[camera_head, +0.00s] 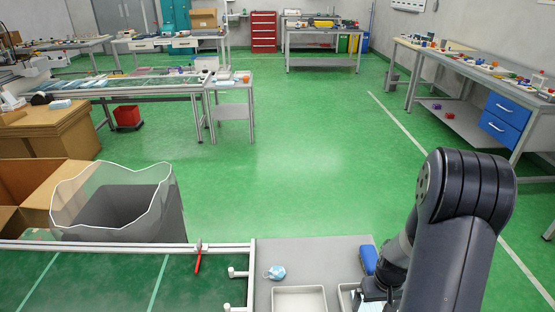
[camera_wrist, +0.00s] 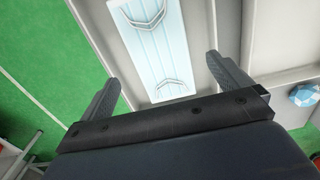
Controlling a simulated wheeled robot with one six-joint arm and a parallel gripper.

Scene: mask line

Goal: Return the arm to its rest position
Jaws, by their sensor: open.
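My arm (camera_head: 455,220) fills the lower right of the head view, bent down over the front table. My gripper (camera_wrist: 163,70) is open in the wrist view, its two dark fingers well apart with nothing held between them. Below the fingers a flat light-blue mask pack (camera_wrist: 152,35) lies in a white tray (camera_wrist: 205,50). In the head view the gripper is low at the right, partly hidden by my arm and cut by the frame edge.
A second, empty white tray (camera_head: 298,291) stands left of it. A crumpled blue item (camera_head: 275,272) and a dark-blue object (camera_head: 369,260) lie on the grey table (camera_head: 320,255). A lined bin (camera_head: 120,205) stands left. The green floor (camera_head: 290,150) beyond is clear.

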